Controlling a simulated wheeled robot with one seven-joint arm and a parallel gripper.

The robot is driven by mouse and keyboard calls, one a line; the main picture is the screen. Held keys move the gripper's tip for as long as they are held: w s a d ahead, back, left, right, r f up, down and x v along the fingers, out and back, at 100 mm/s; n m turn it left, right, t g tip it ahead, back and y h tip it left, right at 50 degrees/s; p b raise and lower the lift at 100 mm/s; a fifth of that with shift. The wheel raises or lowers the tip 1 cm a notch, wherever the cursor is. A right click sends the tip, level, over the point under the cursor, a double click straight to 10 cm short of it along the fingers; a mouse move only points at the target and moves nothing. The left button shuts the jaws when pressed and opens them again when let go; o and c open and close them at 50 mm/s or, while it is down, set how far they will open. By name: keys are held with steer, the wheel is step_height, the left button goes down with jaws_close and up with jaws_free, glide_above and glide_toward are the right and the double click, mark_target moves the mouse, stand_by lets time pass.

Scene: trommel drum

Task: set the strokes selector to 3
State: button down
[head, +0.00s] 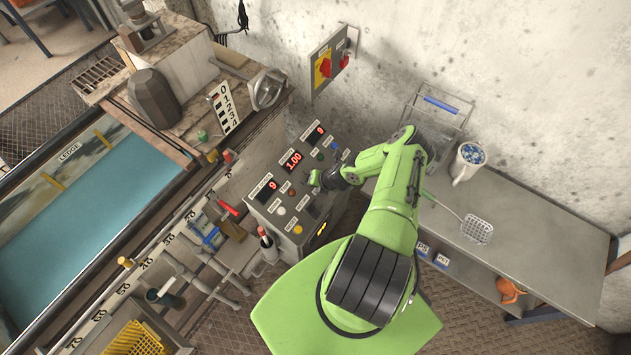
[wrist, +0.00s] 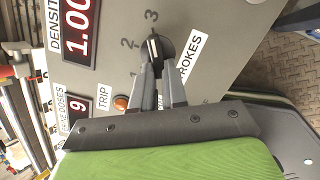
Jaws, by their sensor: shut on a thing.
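In the head view my gripper (head: 314,179) reaches the panel from the right and covers the selector.
The control panel (head: 282,222) carries red displays, including 1.00 and 9, and several buttons. A red trip button (wrist: 121,102) is close to my fingers. A wall switch box (head: 330,62) is above. A steel bench (head: 545,230) with a mug (head: 467,161) stands right.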

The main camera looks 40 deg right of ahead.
steer(key=c, duration=1.2)
jaws_free()
steer(key=shift+o, duration=0.2)
steer(key=shift+r, duration=0.1)
steer(key=p+v, duration=0.4)
steer(key=v, duration=1.1)
steer(key=shift+s+r, duration=0.25)
